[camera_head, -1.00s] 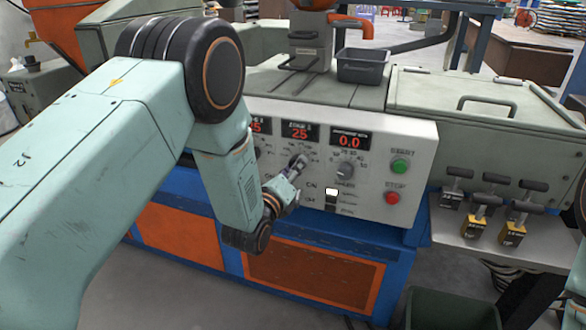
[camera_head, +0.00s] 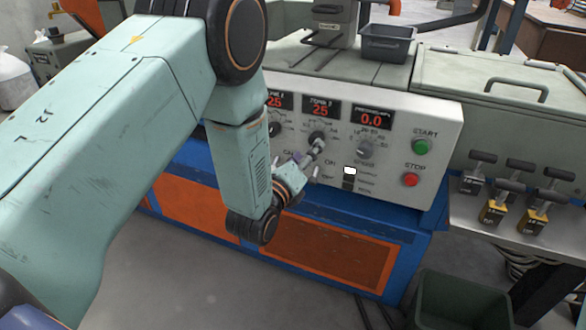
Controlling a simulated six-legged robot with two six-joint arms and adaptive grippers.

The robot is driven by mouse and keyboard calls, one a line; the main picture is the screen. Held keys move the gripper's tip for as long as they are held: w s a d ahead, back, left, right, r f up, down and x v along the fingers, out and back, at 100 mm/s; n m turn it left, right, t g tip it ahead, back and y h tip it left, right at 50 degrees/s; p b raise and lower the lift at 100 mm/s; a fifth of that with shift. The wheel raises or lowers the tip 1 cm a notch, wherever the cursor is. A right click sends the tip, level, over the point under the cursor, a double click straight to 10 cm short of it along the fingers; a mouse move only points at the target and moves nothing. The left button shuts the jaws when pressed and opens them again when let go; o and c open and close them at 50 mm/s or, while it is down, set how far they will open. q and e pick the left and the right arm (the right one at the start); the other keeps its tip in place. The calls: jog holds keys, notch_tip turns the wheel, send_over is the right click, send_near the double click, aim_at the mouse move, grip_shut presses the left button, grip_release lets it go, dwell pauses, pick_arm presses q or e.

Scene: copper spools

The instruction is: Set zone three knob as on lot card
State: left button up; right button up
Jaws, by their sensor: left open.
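The zone three knob (camera_head: 318,137) is a small dark round knob on the grey control panel (camera_head: 440,108), under a red display (camera_head: 321,111) that seems to read 2.5. My left gripper (camera_head: 316,151) is open just in front of and below this knob. Its fingertips overlap the knob's lower edge in the picture; I cannot tell whether they touch it. The knob's pointer is too small to read. No lot card can be made out. My right gripper is not in view.
Another knob (camera_head: 274,129) sits to the left and a pressure knob (camera_head: 365,149) to the right, close to my gripper. The green start button (camera_head: 421,146), the red stop button (camera_head: 410,179) and a small white-lit switch (camera_head: 349,170) are on the same panel. A dark bin (camera_head: 390,43) stands above.

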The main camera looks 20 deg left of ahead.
pick_arm(q)
jog(key=s, duration=0.8)
jog(key=shift+a, duration=0.35)
jog(key=s+a+f+n+g+y, duration=0.1)
jog(key=s+f+n+g, duration=0.4)
jog(key=f+n, duration=0.4)
jog(key=s+a+f+n+g, duration=0.1)
jog(key=s+f+n+g, duration=0.35)
jog(key=f+n, duration=0.4)
jog(key=s+f+n+g, duration=0.3)
jog(key=s+n+g, duration=0.1)
jog(key=s, duration=0.8)
jog(key=s+f+n+g, duration=0.3)
jog(key=s+n, duration=0.4)
jog(key=s, duration=0.6)
jog(key=shift+a+f+g+y+p, duration=0.3)
jog(key=shift+f+g+p, duration=0.1)
jog(key=shift+g, duration=0.35)
jog(key=shift+c, duration=0.3)
